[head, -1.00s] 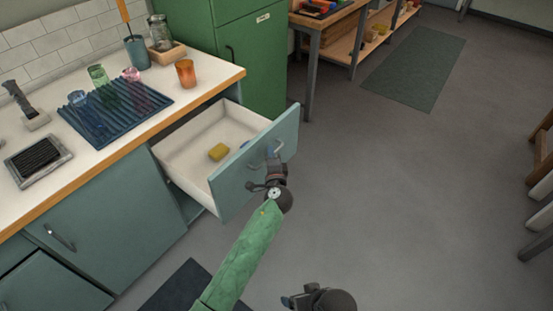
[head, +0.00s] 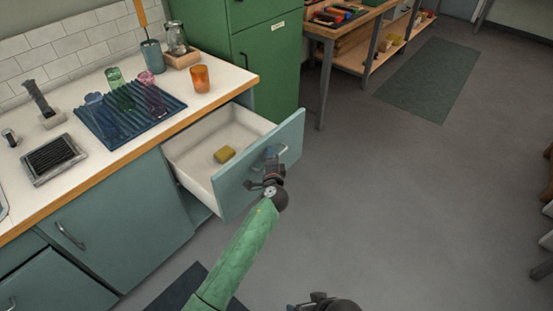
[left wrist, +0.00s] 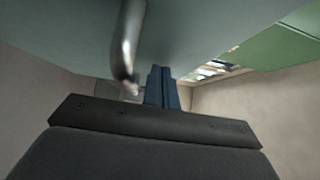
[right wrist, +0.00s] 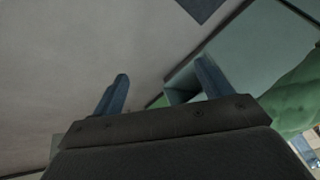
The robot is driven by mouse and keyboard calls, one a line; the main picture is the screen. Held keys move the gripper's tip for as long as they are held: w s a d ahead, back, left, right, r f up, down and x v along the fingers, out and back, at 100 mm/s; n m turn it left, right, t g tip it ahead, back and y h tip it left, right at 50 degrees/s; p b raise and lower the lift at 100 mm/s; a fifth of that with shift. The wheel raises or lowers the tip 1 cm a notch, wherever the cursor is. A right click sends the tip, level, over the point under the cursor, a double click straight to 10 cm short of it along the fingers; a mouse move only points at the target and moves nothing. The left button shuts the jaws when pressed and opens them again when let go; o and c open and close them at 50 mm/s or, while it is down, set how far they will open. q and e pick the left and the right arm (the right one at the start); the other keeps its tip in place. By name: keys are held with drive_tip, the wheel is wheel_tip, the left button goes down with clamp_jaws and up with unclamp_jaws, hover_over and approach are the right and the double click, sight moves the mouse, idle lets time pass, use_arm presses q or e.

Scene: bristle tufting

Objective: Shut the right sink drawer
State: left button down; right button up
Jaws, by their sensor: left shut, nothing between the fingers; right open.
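The right sink drawer (head: 232,185) stands pulled out from the counter in the head view. It has a teal front and a pale inside, with a yellow sponge (head: 225,154) lying in it. My left gripper (head: 272,157) is shut and empty at the drawer's front, close beside the metal handle. In the left wrist view, the shut blue fingers (left wrist: 161,88) are next to the handle (left wrist: 127,45); I cannot tell whether they touch the front. My right gripper is low in the head view; its spread, empty fingers (right wrist: 163,90) show in the right wrist view.
The counter (head: 120,150) holds a blue drying mat (head: 120,126) with cups and an orange cup (head: 200,79). A green cabinet (head: 268,70) stands behind the drawer. A dark floor mat (head: 185,287) lies below.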

use_arm(q)
drive_tip(key=w+a+b, duration=0.1)
drive_tip(key=w+a, duration=0.7)
drive_tip(key=a, duration=0.4)
drive_tip(key=w+a+b, duration=0.2)
drive_tip(key=w+a, duration=0.7)
drive_tip(key=a, duration=0.2)
drive_tip(key=shift+a+r, duration=0.2)
drive_tip(key=shift+a, duration=0.15)
use_arm(e)
wheel_tip(320, 180, down, 15)
drive_tip(key=w+a+t, duration=0.1)
drive_tip(key=shift+r, duration=0.15)
